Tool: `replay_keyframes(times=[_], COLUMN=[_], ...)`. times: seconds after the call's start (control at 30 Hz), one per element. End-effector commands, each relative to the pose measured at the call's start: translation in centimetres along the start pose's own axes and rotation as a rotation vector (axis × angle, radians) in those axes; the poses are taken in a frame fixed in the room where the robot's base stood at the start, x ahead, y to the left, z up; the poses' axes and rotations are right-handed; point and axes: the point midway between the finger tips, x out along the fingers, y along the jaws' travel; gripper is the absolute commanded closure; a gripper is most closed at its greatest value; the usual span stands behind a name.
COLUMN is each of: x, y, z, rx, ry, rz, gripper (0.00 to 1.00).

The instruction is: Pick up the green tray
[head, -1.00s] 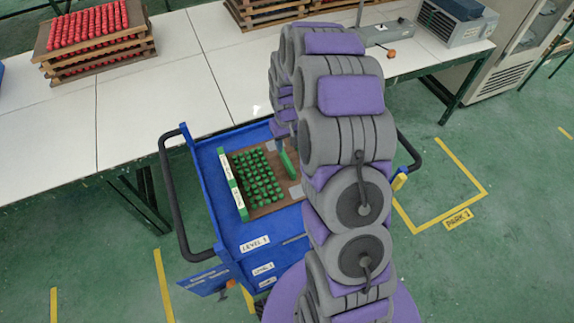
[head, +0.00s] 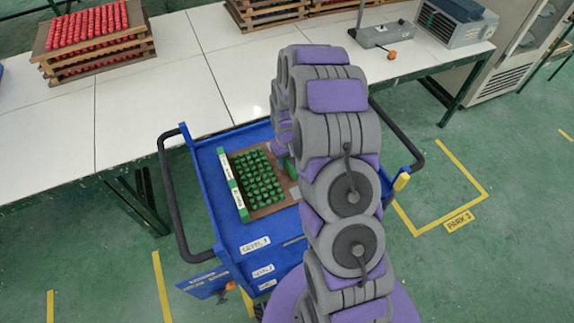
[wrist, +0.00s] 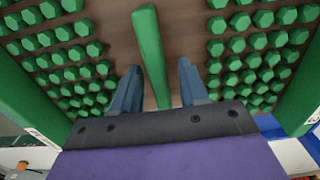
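The green tray (head: 234,190) sits on the top level of the blue cart (head: 207,170). It has a brown base with rows of green pieces and green side rails with white labels. My gripper (wrist: 158,78) is open above the tray. In the wrist view, its two blue-grey fingers lie on either side of the tray's green central handle (wrist: 151,55), with gaps on both sides. The handle runs between them. My arm hides the tray's right part in the head view.
A long white table (head: 180,85) stands behind the cart. It carries stacked wooden trays of red pieces (head: 95,27) at left and a grey machine (head: 455,22) at right. The cart has black side handles (head: 168,185). Green floor is open at right.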

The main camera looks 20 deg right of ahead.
Motion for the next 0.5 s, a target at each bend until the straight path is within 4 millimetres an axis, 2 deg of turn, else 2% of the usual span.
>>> replay_keyframes(times=[0.07, 0.43, 0.5], x=[0.01, 0.01, 0.01], y=[0.01, 0.02, 0.02], z=[0.00, 0.02, 0.01], rx=[0.000, 0.000, 0.000], ry=[0.000, -0.001, -0.001], rz=[0.000, 0.000, 0.000], gripper=[0.65, 1.00, 1.00])
